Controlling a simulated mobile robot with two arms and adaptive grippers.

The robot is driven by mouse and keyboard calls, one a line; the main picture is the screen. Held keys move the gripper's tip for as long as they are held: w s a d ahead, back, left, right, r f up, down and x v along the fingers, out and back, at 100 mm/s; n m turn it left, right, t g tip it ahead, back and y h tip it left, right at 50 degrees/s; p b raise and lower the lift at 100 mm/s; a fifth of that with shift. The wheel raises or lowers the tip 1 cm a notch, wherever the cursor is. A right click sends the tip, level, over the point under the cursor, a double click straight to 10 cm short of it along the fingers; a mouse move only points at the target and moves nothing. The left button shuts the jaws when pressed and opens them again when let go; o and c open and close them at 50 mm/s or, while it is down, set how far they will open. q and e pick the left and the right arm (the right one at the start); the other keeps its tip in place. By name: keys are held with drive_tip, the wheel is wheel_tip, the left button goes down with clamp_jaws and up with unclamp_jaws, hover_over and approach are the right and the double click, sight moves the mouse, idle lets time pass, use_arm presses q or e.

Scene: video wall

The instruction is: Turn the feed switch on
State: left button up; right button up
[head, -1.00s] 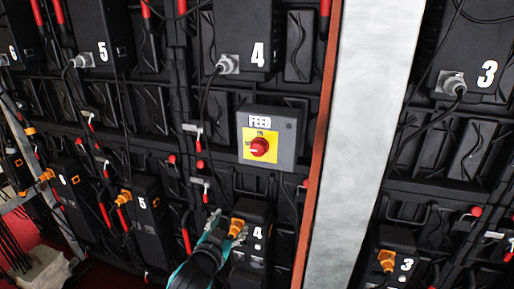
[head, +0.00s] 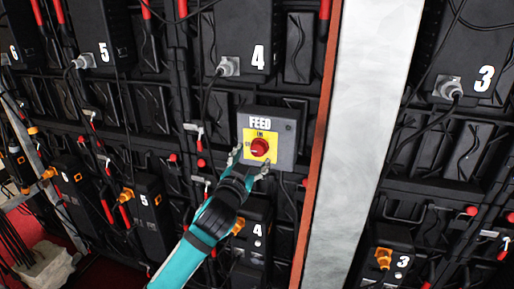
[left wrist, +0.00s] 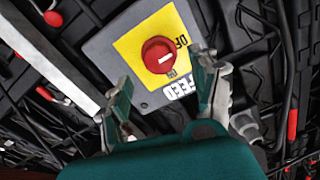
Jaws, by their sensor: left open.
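The feed switch is a red round knob (head: 260,147) on a yellow plate, on a grey box (head: 284,150) labelled FEED. The knob (left wrist: 158,55) also shows in the left wrist view, with a white mark on its face. My left gripper (head: 250,160) is open, with its fingertips at the lower part of the yellow plate, just below the knob. In the left wrist view my left gripper (left wrist: 160,92) has one finger on each side below the knob, and nothing is between them. I cannot tell whether a fingertip touches the box. My right gripper is not in view.
Black wall panels with cables surround the box. A numbered 4 unit (head: 247,40) with a grey plug is above, and another (head: 258,235) with an orange plug is below. A pale vertical post (head: 368,130) stands to the right.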

sight(257, 151)
use_arm(q)
drive_tip(key=x, duration=0.5)
drive_tip(key=c, duration=1.2)
drive_tip(key=shift+o, duration=0.2)
drive_tip(key=shift+p, duration=0.3)
